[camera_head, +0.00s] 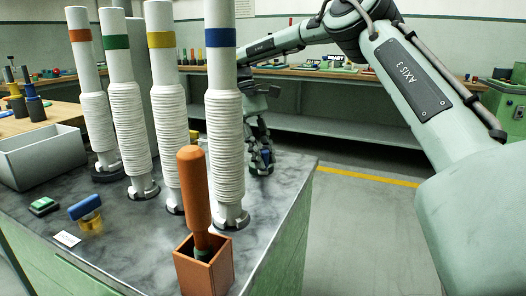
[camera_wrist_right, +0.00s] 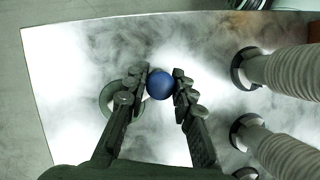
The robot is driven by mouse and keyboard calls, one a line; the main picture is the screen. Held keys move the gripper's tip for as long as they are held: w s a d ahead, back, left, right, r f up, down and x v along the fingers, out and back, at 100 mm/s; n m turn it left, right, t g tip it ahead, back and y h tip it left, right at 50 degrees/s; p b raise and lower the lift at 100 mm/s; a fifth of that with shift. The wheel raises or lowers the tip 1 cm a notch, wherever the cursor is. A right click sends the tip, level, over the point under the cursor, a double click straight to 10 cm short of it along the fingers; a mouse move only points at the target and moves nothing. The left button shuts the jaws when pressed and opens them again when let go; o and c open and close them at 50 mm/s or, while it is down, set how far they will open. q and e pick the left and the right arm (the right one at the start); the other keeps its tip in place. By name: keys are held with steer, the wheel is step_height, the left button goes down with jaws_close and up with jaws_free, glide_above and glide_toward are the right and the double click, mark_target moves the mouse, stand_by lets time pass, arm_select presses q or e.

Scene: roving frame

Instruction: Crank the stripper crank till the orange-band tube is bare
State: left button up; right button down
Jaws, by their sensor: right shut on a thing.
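The orange-band tube (camera_head: 80,36) stands upright at the far left of a row of white tubes in the head view. Its upper part is smooth, and its lower part wears a ribbed white sleeve (camera_head: 98,122). My right gripper (camera_head: 265,157) is low behind the row, at the bench's far right side. In the wrist view, my right gripper (camera_wrist_right: 160,86) is shut on a round blue knob (camera_wrist_right: 160,84), apparently the stripper crank's. A grey round base (camera_wrist_right: 108,98) shows partly behind the fingers; the crank arm is hidden. My left gripper is not in view.
Tubes with green (camera_head: 115,42), yellow (camera_head: 161,40) and blue (camera_head: 220,38) bands stand alongside, also sleeved below. An orange-brown handle (camera_head: 193,190) stands in an open box (camera_head: 204,272) in front. A grey bin (camera_head: 42,160) and blue-topped yellow piece (camera_head: 86,208) are left. Floor right is clear.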

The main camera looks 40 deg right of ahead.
steer(key=shift+a, duration=0.1)
stand_by(0.3)
steer(key=c, duration=1.3)
jaws_free()
steer(key=shift+o, duration=0.2)
step_height(320, 180, up, 10)
